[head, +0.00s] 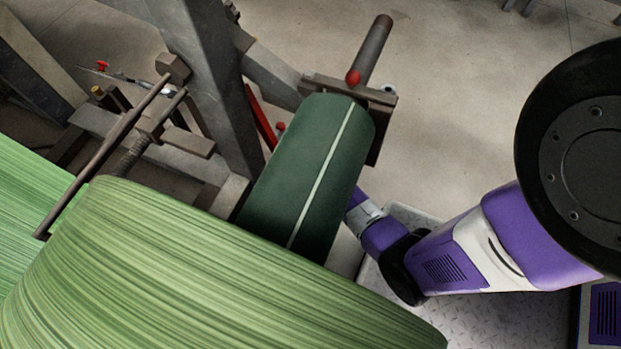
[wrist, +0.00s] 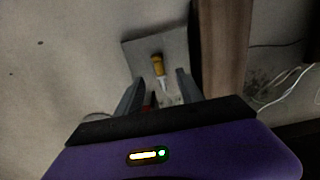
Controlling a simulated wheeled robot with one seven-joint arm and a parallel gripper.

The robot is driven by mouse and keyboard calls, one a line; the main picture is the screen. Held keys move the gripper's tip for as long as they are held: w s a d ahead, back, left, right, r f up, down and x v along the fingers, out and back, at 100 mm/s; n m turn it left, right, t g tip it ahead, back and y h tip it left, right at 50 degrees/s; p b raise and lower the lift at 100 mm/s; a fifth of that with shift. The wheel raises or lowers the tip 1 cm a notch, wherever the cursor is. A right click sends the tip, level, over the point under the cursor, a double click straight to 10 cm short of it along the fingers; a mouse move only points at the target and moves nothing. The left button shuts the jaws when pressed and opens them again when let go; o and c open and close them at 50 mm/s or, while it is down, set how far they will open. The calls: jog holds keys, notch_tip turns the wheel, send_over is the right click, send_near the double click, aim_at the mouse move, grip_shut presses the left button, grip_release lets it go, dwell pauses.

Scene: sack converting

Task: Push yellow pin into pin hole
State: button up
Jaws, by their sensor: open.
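The yellow pin (wrist: 157,64) shows in the wrist view, with a yellow head and a paler shaft running down toward my gripper. It lies against a grey plate (wrist: 133,52). My gripper (wrist: 160,78) is open, with one finger on each side of the pin's line. I cannot tell whether either finger touches it. The pin hole cannot be made out. In the head view my gripper is hidden behind the dark green roller (head: 312,165), and this pin cannot be made out there.
A large green striped roll (head: 190,270) fills the lower left of the head view. A grey steel frame (head: 205,80) stands behind it. A red ball knob (head: 352,77) sits at the roller's far end. A brown post (wrist: 223,50) rises right of the pin.

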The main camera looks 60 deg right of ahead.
notch_tip(320, 180, down, 5)
jog(key=b, duration=0.4)
grip_shut()
